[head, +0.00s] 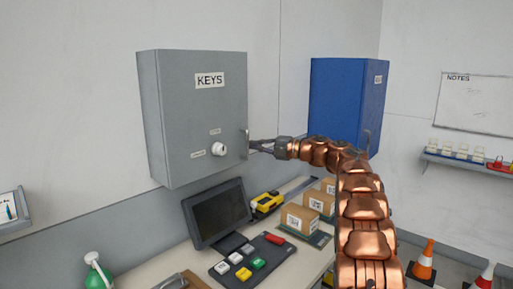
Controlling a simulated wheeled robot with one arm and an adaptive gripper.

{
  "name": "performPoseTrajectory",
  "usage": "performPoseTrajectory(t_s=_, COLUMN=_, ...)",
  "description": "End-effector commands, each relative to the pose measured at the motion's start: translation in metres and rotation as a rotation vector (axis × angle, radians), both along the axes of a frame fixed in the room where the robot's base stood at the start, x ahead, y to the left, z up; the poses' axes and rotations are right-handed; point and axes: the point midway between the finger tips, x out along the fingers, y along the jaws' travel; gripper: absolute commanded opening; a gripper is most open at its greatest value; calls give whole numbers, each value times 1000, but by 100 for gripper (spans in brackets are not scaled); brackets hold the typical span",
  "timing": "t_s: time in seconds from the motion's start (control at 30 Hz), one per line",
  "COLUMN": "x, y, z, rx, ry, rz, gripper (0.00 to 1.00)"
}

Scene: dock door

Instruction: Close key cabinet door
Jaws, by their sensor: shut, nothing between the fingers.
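The grey key cabinet (148,120) hangs on the wall at upper left of the head view. Its door (200,115) carries a "KEYS" label, a white round knob (219,149) and a vertical bar handle (243,143) near its right edge. The door looks flush with the box; I cannot tell whether a small gap is left. My gripper (254,146) is shut and empty, its fingertips at the door's right edge beside the handle. I cannot tell whether they touch it.
A blue cabinet (343,95) hangs to the right, partly behind my arm. Below stands a desk with a dark monitor (217,214), cardboard boxes (299,218), a yellow device (267,203) and a pad of colored buttons (252,257). Orange cones (423,262) stand at lower right.

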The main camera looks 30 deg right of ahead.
Motion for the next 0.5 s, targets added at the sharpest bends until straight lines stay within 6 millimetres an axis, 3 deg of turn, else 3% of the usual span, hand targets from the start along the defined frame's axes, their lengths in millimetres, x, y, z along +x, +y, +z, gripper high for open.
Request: performPoseTrajectory(t_s=0.5, x=1, y=3, z=1, rx=0, ry=-1, rz=1, gripper=0)
